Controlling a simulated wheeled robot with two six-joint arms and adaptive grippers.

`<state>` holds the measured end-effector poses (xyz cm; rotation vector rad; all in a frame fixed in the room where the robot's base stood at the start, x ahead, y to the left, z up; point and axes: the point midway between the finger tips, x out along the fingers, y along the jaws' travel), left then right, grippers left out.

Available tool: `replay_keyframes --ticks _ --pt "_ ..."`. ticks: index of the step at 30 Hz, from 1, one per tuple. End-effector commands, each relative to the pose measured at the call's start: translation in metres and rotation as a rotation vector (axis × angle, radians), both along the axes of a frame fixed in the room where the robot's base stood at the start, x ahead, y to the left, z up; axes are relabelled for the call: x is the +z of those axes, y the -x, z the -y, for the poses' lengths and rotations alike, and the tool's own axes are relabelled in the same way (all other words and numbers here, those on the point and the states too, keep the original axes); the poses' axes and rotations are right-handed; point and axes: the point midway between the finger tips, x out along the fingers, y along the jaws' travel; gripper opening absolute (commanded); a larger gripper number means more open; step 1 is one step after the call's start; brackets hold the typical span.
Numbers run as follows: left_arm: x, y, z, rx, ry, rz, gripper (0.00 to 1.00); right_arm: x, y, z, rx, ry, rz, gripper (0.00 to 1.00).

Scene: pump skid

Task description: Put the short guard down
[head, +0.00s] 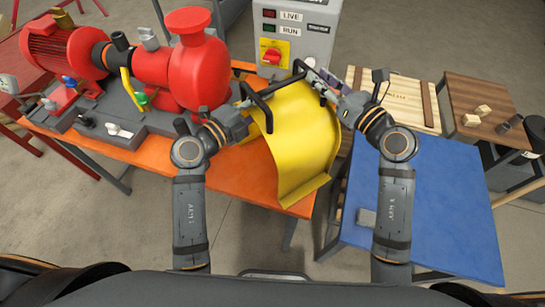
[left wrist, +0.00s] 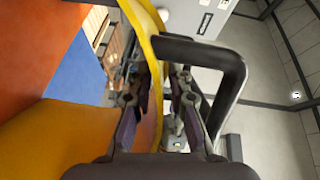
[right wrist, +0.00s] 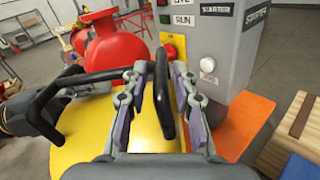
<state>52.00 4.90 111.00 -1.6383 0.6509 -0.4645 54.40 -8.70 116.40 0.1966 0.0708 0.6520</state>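The short guard (head: 300,135) is a curved yellow sheet with black bar handles at its top. Finger contact is partly hidden.
The red pump and motor (head: 165,65) stand on the orange table (head: 235,170) at left. A grey starter box (head: 293,40) rises behind the guard. The blue table (head: 430,195) at right is mostly clear, with a small grey block (head: 366,217). Behind it are a wooden crate (head: 400,95) and a brown table (head: 480,95) with wood blocks.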

Motion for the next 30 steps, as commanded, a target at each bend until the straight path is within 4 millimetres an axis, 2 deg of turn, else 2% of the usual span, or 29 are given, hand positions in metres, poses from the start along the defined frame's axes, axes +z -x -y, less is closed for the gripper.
replay_keyframes --ticks 1,11,24,30 --pt "0.007 -0.001 0.004 0.006 0.034 0.000 0.28 0.001 0.000 0.000 -0.001 0.001 0.002 0.37" --pt "0.006 0.000 0.002 0.010 0.031 -0.001 0.28 0.003 0.000 0.001 -0.004 0.004 0.007 0.37" --pt "0.003 0.044 -0.037 0.004 0.001 -0.002 0.28 0.003 -0.001 0.001 -0.005 0.004 0.008 0.37" --pt "0.004 0.055 -0.048 0.005 -0.004 -0.001 0.28 0.003 -0.001 0.001 -0.005 0.004 0.008 0.37"
